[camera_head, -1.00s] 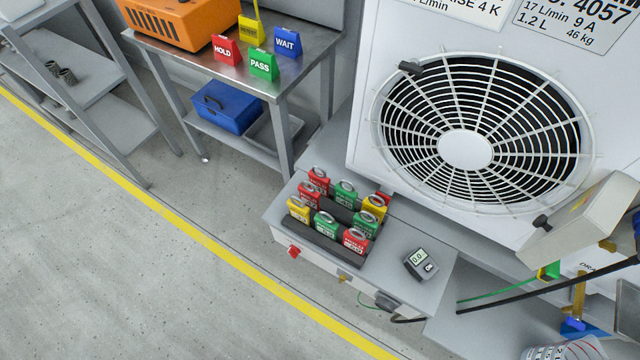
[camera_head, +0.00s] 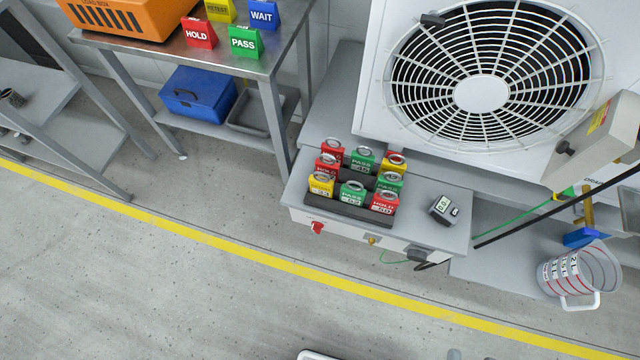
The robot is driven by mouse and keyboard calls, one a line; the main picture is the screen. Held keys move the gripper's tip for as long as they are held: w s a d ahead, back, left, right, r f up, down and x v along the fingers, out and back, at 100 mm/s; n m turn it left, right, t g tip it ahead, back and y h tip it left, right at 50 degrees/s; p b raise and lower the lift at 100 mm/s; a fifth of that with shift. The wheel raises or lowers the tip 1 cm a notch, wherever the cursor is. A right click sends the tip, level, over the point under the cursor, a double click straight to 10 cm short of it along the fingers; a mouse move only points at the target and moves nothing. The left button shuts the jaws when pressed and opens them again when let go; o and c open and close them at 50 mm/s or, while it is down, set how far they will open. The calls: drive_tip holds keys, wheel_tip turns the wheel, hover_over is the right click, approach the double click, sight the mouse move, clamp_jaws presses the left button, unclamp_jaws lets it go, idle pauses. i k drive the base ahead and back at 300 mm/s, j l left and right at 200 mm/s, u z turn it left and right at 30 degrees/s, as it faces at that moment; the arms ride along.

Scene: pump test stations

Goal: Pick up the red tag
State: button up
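Three red tags with metal rings on top stand in a dark rack (camera_head: 348,213) on a grey bench. One red tag (camera_head: 384,203) is at the front right and reads HOLD. A second red tag (camera_head: 326,168) is in the middle row at the left. A third red tag (camera_head: 332,149) is at the back left. Green tags (camera_head: 352,195) and yellow tags (camera_head: 321,184) stand among them and partly hide those behind. My gripper is not in view, and nothing is seen touching the tags.
Right of the rack lies a small meter (camera_head: 443,208). A fan unit (camera_head: 481,95) stands behind, and a measuring jug (camera_head: 572,275) is at the right. A steel table (camera_head: 262,62) holds coloured signs, including a red HOLD sign (camera_head: 199,33).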

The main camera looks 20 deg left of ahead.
sight(330, 168)
drive_tip(key=l+u, duration=0.3)
drive_tip(key=k+l+u, duration=0.2)
drive_tip(key=l+u, duration=0.15)
drive_tip(key=k+l+u, duration=0.15)
drive_tip(key=l+u, duration=0.15)
drive_tip(key=k+l, duration=0.1)
drive_tip(key=l, duration=0.15)
drive_tip(key=k+l, duration=0.1)
drive_tip(key=l, duration=0.2)
drive_tip(key=i+j, duration=0.1)
drive_tip(key=j, duration=0.25)
drive_tip(key=i+j, duration=0.15)
drive_tip(key=j, duration=0.2)
drive_tip(key=l+u, duration=0.2)
drive_tip(key=u, duration=0.25)
drive_tip(key=i+l+u, duration=0.1)
drive_tip(key=u, duration=0.35)
drive_tip(key=l+u, duration=0.45)
drive_tip(key=l, duration=1.25)
drive_tip(key=i+l, duration=0.15)
drive_tip(key=l, duration=0.15)
